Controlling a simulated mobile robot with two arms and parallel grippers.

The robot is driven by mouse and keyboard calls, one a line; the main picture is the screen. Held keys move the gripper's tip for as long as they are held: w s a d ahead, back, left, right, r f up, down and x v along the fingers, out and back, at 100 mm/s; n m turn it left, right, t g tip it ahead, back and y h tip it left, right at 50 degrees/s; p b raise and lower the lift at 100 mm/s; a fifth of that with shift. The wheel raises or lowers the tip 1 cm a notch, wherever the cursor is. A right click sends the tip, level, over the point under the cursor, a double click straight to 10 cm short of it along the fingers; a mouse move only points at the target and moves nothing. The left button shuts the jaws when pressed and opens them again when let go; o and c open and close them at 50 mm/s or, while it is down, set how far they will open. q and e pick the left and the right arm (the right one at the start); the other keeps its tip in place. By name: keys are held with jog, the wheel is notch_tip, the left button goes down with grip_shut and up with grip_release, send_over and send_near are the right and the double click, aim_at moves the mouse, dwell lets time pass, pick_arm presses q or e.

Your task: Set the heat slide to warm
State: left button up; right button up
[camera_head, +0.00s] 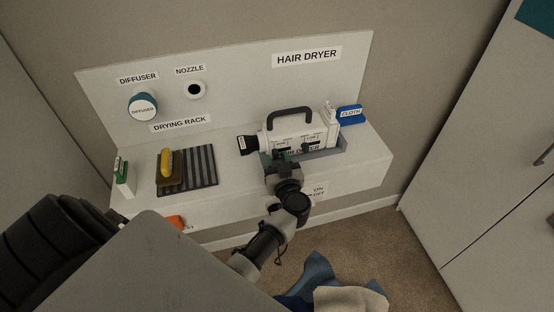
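A white hair dryer (300,126) with a dark top handle and a black nozzle pointing left rests in a grey cradle (330,150) on the shelf. Its front side carries small dark controls with labels (312,140) too small to read, so I cannot tell which one is the heat slide or how it is set. My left gripper (281,158) is at the lower front of the dryer, at or very close to its left half. It hides part of the dryer's front, and its fingers are too small and dark to tell their opening. My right gripper is not in view.
A striped drying rack (203,168) with a yellow-topped brush (166,162) lies left on the shelf. A green-and-white item (122,174) stands at the left end; a blue cloth box (350,115) is behind right. An ON/OFF label (318,191) is on the front. Crumpled cloths (318,278) lie on the floor.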

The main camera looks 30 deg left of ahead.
pick_arm(q)
grip_shut()
jog(key=shift+w+d+r+p, duration=0.1)
jog(key=shift+w+d+p, duration=0.3)
jog(key=shift+w+d, duration=0.25)
jog(key=shift+w, duration=0.05)
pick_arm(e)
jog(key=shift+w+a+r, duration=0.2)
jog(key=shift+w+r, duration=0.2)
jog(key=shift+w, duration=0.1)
pick_arm(q)
jog(key=shift+o, duration=0.4)
grip_release()
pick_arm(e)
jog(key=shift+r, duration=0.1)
